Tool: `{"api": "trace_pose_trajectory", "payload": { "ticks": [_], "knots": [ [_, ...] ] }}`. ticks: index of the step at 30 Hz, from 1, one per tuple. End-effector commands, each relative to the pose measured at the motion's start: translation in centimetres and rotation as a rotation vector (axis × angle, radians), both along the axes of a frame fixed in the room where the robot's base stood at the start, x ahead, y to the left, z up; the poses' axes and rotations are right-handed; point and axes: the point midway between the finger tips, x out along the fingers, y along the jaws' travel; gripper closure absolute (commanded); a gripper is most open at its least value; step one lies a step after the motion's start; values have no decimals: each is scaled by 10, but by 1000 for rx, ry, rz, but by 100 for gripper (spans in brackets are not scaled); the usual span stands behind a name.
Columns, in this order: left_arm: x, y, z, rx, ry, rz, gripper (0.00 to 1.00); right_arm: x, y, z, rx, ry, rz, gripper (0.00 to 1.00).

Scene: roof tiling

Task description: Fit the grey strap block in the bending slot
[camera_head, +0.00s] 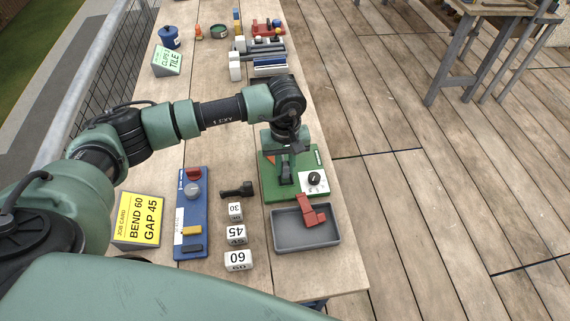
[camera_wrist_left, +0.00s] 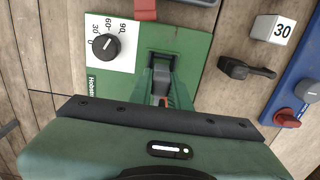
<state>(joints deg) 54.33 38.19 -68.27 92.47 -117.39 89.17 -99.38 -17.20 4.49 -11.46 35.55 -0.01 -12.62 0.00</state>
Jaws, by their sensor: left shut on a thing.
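The green bending board (camera_head: 270,188) lies on the bench, with a black dial (camera_head: 314,179) on a white scale. In the left wrist view the dial (camera_wrist_left: 105,47) has marks from 0 to 90. My left gripper (camera_head: 286,175) points down over the board, left of the dial. In the left wrist view its fingers (camera_wrist_left: 161,80) are shut on the grey strap block (camera_wrist_left: 161,88), at a dark recess in the board (camera_wrist_left: 190,45). The fingers hide most of the block, so I cannot tell how deep it sits. My right gripper is not in view.
White number blocks (camera_head: 236,234), a black tool (camera_head: 237,189), a blue panel (camera_head: 190,220) and a yellow job card (camera_head: 138,219) reading BEND 60, GAP 45 lie to the left.

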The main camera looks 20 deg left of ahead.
Motion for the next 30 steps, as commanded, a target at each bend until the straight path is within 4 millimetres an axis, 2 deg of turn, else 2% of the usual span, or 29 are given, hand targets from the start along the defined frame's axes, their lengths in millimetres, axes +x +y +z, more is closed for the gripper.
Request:
{"api": "trace_pose_trajectory", "payload": {
  "ticks": [30],
  "knots": [
    [0, 0, -2, 0, 0, 0, 100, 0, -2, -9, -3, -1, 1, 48]
  ]
}}
